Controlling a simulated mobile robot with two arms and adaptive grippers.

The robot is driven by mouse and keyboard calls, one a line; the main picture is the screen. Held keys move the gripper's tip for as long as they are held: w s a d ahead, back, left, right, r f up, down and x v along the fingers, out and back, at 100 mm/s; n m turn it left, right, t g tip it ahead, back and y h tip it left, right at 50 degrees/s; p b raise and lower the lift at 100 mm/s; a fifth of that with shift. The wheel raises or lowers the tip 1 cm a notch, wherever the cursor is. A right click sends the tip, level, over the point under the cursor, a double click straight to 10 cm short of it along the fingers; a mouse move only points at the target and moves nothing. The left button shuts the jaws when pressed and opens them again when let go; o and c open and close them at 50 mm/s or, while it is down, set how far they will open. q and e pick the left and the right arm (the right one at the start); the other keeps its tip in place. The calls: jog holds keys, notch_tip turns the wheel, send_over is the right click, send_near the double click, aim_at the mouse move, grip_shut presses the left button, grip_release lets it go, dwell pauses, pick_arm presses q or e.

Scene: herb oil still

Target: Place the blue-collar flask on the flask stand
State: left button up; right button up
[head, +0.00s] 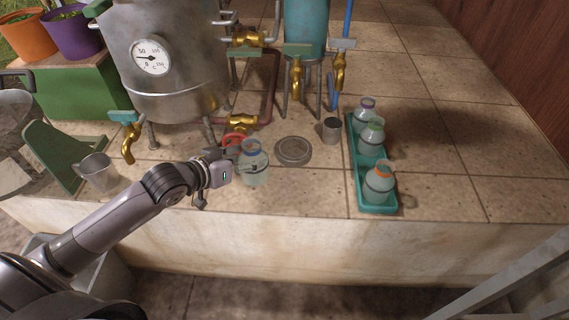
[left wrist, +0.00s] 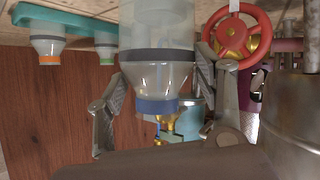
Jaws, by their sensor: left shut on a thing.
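The blue-collar flask (head: 254,168) is clear with pale liquid, a dark band and a blue collar at its neck. My left gripper (head: 240,162) is shut on it from the left. In the left wrist view the flask (left wrist: 158,75) appears upside down between the two fingers of my left gripper (left wrist: 158,88). A low round grey disc (head: 293,151), which looks like the flask stand, lies bare on the tiles just right of the flask. I cannot tell whether the flask's base touches the tiles. My right gripper is not in view.
A teal tray (head: 378,208) at the right holds orange-, green- and purple-collar flasks. A metal cup (head: 332,131) stands behind the disc. A red valve wheel (head: 232,143) and the steel still (head: 165,60) are close behind the gripper. A metal jug (head: 98,172) stands left.

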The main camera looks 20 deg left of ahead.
pick_arm(q)
jog(key=shift+w, duration=0.4)
jog(key=r+b+x, duration=0.1)
jog(key=x, duration=0.4)
jog(key=w+r+b+x, duration=0.1)
jog(key=x, duration=0.5)
jog(key=r+b+x, duration=0.1)
jog(key=x, duration=0.5)
jog(key=shift+w+d+r+b, duration=0.2)
jog(key=shift+w+r+b, duration=0.1)
jog(key=shift+w, duration=0.05)
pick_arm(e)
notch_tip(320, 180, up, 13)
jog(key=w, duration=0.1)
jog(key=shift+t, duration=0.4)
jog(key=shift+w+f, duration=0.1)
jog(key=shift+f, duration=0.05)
pick_arm(q)
jog(key=o, duration=1.9)
jog(key=shift+f, duration=0.1)
